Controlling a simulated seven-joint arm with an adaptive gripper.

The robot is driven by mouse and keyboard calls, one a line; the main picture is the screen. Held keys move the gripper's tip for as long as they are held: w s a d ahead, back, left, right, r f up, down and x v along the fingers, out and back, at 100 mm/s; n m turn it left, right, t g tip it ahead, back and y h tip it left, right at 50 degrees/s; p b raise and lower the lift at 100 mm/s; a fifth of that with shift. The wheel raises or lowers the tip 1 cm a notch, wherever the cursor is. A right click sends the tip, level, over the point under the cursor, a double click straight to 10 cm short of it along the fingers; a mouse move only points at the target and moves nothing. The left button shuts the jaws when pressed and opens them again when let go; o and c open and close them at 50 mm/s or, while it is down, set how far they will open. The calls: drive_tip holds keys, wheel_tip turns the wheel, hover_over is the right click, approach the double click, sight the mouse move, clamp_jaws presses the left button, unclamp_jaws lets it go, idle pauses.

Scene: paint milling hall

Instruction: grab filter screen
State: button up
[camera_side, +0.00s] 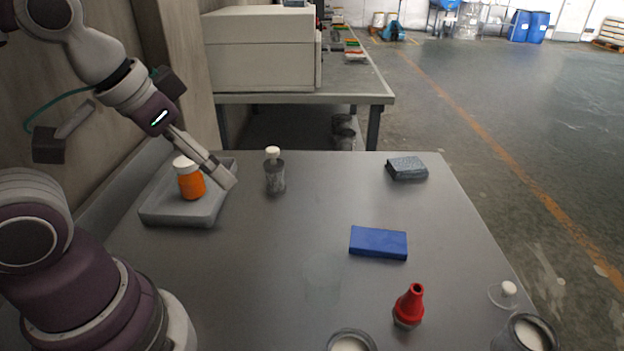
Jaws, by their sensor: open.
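I cannot tell for sure which thing is the filter screen. A faint, see-through square patch (323,275) lies flat on the grey table, left of a blue block (378,242). A dark grey-blue block with a rough, mesh-like top (407,168) lies at the table's far right. My gripper (226,179) is open and empty, pointing down to the right. In the picture it is between an orange jar with a white lid (191,182) and a grey bottle with a white cap (275,174), apart from both blocks and the patch.
The orange jar stands in a grey tray (178,218) at the back left. A red cone-tipped piece (409,305), a white-filled cup (350,342), another cup (525,334) and a small clear lid (507,293) are at the front. The table's middle (300,220) is mostly clear.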

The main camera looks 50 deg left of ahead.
drive_tip(key=n+g+y, duration=0.1)
drive_tip(key=n+y, duration=0.1)
drive_tip(key=n, duration=0.2)
approach(274, 175)
drive_tip(key=a, duration=0.1)
drive_tip(key=x, duration=1.2)
drive_tip(key=shift+w+a+r, duration=0.1)
drive_tip(key=shift+w+a, duration=0.15)
drive_tip(key=shift+c, duration=0.4)
drive_tip(key=c, duration=1.2)
drive_tip(key=shift+r, duration=0.1)
drive_tip(key=shift+c, duration=0.2)
